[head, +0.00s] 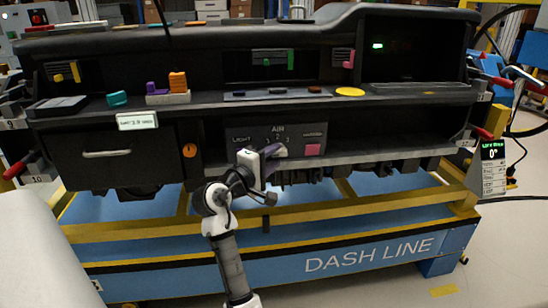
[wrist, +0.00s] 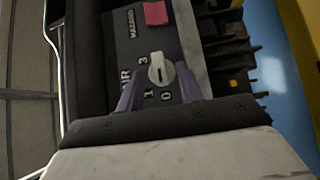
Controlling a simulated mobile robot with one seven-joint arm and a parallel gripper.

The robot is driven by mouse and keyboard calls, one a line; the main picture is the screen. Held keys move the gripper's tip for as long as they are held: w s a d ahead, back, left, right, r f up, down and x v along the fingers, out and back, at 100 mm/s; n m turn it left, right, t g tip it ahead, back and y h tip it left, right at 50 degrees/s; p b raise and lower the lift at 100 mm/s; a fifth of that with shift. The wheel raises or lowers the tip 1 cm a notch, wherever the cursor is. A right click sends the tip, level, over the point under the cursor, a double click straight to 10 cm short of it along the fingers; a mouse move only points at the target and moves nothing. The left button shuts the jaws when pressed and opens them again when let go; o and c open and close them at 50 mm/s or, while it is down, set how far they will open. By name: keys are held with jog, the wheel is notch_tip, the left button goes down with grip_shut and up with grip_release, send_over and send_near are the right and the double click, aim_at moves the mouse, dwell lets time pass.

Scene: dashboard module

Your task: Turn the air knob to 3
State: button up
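The air knob (wrist: 158,70) is a small pale round knob with a dark mark, on the dark panel. The digits 0, 1 and 3 show around it in the wrist view; the 2 shows in the head view. I cannot tell for sure which digit the knob points at. My gripper (wrist: 158,72) has two purple fingers, spread apart, one on each side of the knob. No clear contact shows. In the head view my gripper (head: 270,153) is at the panel and partly hides the knob (head: 281,151).
A pink hazard button (wrist: 156,13) sits beside the knob; it also shows in the head view (head: 312,149). A drawer with a handle (head: 107,154) and an orange knob (head: 190,150) are to the left. A shelf lip (head: 360,157) runs below the panel.

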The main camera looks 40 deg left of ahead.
jog(key=shift+w, duration=0.55)
grip_shut()
jog(key=shift+r+p, duration=0.1)
jog(key=shift+p, duration=0.25)
